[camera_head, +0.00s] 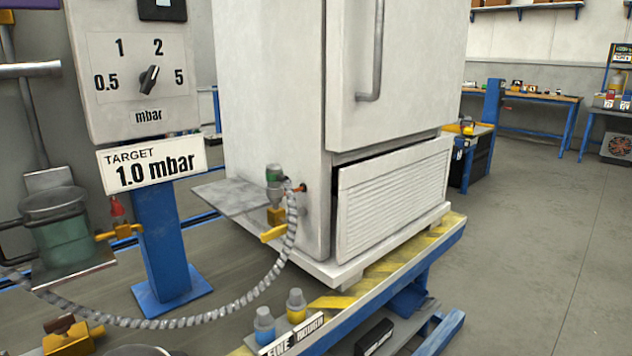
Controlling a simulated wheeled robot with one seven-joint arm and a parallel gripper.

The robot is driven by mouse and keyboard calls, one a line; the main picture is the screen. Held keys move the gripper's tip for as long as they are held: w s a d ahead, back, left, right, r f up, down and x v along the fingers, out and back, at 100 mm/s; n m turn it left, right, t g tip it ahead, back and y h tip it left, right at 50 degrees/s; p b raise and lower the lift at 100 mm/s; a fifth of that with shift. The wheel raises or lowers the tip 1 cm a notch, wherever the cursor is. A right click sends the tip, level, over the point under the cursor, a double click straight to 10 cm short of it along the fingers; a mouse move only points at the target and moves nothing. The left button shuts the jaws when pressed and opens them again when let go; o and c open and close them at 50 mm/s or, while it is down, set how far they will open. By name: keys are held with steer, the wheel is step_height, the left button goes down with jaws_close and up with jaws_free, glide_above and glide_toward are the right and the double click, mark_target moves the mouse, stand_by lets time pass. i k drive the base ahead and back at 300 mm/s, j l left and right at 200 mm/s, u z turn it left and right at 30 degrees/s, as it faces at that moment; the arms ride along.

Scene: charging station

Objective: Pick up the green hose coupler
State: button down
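A small upright fitting with a green band (274,173) and grey body stands beside the white cabinet's lower left edge, above a yellow valve (275,215). It looks like the green hose coupler. A ribbed grey hose (215,312) curves up from the lower left and ends close by it. I cannot tell whether the hose joins the coupler or the red port (299,188) on the cabinet. My gripper is not in view, and nothing visible holds the coupler.
The white cabinet (275,100) stands behind the coupler, with a flat grey plate (232,196) beside it. A gauge post (165,240), a red-topped fitting (117,210) and a green bin (60,235) are left. Two small fittings (264,325) (297,306) stand at the front edge.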

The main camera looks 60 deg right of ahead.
mark_target(275, 176)
steer(key=k+l+z, duration=0.1)
steer(key=z, duration=1.6)
steer(key=u, duration=1.95)
steer(key=z, duration=1.95)
steer(key=j+z, duration=0.15)
